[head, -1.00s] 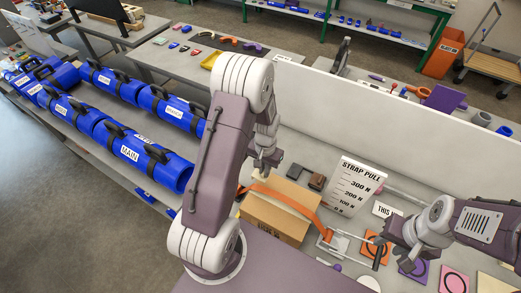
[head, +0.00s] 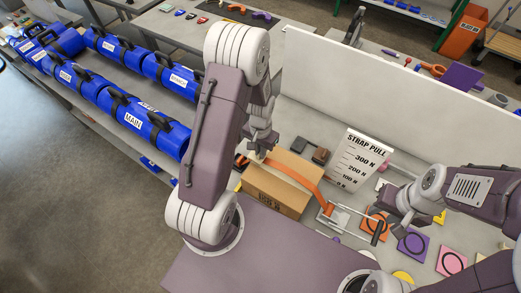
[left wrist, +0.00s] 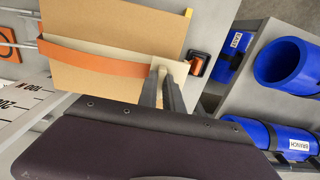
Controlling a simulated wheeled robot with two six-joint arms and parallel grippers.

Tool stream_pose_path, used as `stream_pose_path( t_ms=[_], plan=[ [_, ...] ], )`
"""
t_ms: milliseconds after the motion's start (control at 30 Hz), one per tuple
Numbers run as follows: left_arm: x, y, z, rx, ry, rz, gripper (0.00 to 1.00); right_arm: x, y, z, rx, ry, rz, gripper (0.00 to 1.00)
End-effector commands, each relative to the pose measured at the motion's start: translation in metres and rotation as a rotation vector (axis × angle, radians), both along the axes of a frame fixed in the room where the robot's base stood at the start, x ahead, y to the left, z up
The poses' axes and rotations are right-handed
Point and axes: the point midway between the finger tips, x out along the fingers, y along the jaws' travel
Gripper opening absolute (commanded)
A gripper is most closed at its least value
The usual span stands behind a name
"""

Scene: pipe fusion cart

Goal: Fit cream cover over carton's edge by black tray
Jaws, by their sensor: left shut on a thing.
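The carton (head: 272,192) stands on the bench with an orange strap (head: 300,178) across it. My left gripper (head: 262,152) is at the carton's far left top edge. In the left wrist view its fingers (left wrist: 162,88) are shut on the small cream cover (left wrist: 178,68). The cover overlaps the carton's edge in that view, by the strap; whether it touches or is seated is unclear. A small black tray (left wrist: 197,67) with something orange in it lies just beyond that edge. My right gripper (head: 402,222) hangs right of the carton; its fingers are too small to judge.
A white strap pull scale (head: 362,160) stands behind right of the carton. A metal fixture with rods (head: 335,213) and coloured squares (head: 412,243) lie to the right. Blue pipes (head: 150,130) fill the bench at left. A pale low wall (head: 400,100) runs behind.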

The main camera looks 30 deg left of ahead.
Motion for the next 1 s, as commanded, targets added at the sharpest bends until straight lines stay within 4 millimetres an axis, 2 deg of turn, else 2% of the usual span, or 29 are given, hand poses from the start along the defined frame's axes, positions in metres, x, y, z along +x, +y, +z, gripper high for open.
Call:
stream_pose_path(
  t_ms=[33, 100, 400, 900, 933, 1000],
  plan=[
    [0.000, 0.000, -0.010, 0.000, 0.000, 0.000, 0.00, 0.000, 0.000, -0.009, 0.000, 0.000, 0.000, 0.36],
    [0.000, 0.000, -0.017, 0.000, 0.000, 0.000, 0.00, 0.000, 0.000, -0.015, 0.000, 0.000, 0.000, 0.36],
    [0.000, 0.000, -0.041, 0.000, 0.001, 0.000, 0.00, 0.000, 0.000, -0.033, 0.000, 0.000, 0.000, 0.36],
    [0.000, 0.000, -0.042, 0.000, 0.000, 0.000, 0.00, 0.000, 0.000, -0.033, 0.000, 0.000, 0.000, 0.36],
    [0.000, 0.000, -0.042, 0.000, 0.000, 0.000, 0.13, 0.000, 0.000, -0.033, 0.000, 0.000, 0.000, 0.36],
    [0.000, 0.000, -0.042, 0.000, 0.000, 0.000, 0.32, 0.000, 0.000, -0.033, 0.000, 0.000, 0.000, 0.36]
  ],
)
